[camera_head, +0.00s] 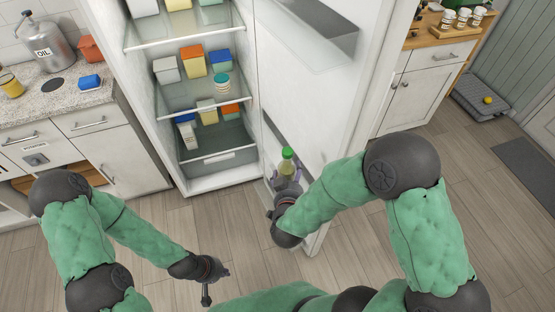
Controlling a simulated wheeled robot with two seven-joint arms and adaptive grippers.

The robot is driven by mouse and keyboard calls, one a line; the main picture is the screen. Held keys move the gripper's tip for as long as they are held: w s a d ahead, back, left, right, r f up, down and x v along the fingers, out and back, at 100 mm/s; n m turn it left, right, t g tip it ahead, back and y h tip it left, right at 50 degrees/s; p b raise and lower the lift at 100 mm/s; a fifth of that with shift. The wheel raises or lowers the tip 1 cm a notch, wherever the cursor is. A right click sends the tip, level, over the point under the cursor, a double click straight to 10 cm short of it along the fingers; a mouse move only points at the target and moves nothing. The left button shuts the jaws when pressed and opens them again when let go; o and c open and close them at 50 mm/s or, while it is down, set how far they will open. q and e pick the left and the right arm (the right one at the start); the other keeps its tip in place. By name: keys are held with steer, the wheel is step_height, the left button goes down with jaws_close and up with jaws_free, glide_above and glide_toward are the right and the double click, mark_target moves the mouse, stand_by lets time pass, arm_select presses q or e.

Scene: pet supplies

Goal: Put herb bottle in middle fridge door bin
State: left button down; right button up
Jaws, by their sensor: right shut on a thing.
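The herb bottle (287,162) has a bright green cap and a paler green body. It stands roughly upright at the inner face of the open fridge door (318,105). My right gripper (287,180) is shut on its lower part and hides its base. A door bin (272,133) shows beside and behind the bottle; I cannot tell whether the bottle is inside it or in front of it. Another door bin (325,32) is higher up and looks empty. My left gripper (207,293) hangs low over the floor, away from the fridge; its fingers are too small to read.
The fridge shelves (192,108) hold several cartons and a teal-lidded jar (222,84). A wooden-topped cabinet (425,80) stands right of the door. The floor (220,225) before the fridge is clear.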

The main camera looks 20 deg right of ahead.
steer(key=shift+s+r, duration=0.1)
steer(key=shift+r, duration=0.05)
steer(key=shift+w+d+f+b, duration=0.85)
steer(key=shift+w+f+b, duration=0.55)
steer(key=shift+w+f, duration=0.75)
steer(key=shift+w+d+f+b, duration=0.9)
steer(key=shift+w+f+b, duration=0.55)
steer(key=shift+w+f, duration=0.7)
steer(key=shift+w+d+f+b, duration=0.85)
steer(key=shift+w+f+b, duration=0.55)
steer(key=shift+w+f, duration=0.75)
steer(key=shift+f, duration=0.1)
steer(key=shift+f, duration=0.1)
steer(key=o, duration=1.3)
steer(key=shift+c, duration=0.2)
